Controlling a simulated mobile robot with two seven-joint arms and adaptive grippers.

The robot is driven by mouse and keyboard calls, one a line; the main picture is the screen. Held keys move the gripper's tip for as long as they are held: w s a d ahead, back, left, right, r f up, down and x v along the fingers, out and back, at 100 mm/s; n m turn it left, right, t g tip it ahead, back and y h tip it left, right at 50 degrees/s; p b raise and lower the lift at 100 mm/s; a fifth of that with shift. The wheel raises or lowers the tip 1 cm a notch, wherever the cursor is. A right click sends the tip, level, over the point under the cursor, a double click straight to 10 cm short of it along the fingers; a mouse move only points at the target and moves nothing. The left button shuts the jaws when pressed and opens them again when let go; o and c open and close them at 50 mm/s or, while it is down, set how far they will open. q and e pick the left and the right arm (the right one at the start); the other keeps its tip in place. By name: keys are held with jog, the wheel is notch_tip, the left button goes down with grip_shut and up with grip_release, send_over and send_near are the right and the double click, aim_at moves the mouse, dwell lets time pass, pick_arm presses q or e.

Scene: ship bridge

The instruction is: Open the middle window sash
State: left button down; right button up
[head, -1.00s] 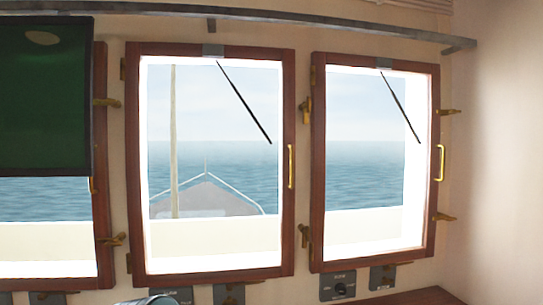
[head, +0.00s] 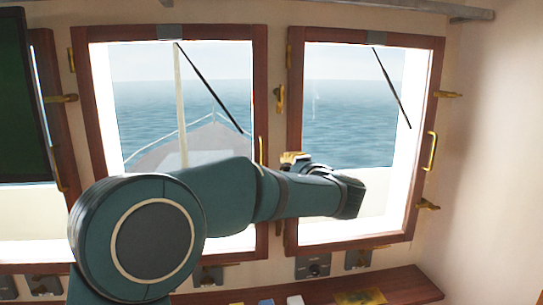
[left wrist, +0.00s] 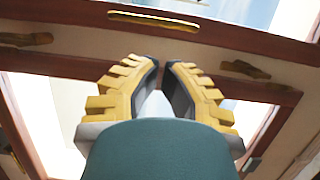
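The middle window sash (head: 165,259) has a brown wooden frame and looks shut. Its upright brass handle (head: 261,150) is on the right stile; in the left wrist view the handle (left wrist: 153,20) lies across the top, beyond my fingertips. My left gripper (head: 293,157) is mostly hidden behind my own arm, near the strip of wall between the middle and right windows. In the left wrist view its yellow fingers (left wrist: 161,62) are apart by a narrow gap, with nothing between them, and they seem not to touch the handle. My right gripper is out of view.
The right window (head: 436,130) has its own brass handle (head: 430,152). A brass latch (head: 280,98) sits on the wall strip. A dark green screen (head: 22,100) covers part of the left window. A wooden ledge (head: 400,284) with switch boxes above runs below.

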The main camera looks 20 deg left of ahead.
aim_at(266, 152)
pick_arm(q)
jog(key=x, duration=0.3)
jog(key=p+x, duration=0.1)
jog(key=x, duration=0.2)
jog(key=p+x, duration=0.1)
jog(key=x, duration=0.3)
jog(key=shift+r, duration=0.35)
jog(key=shift+d, duration=0.1)
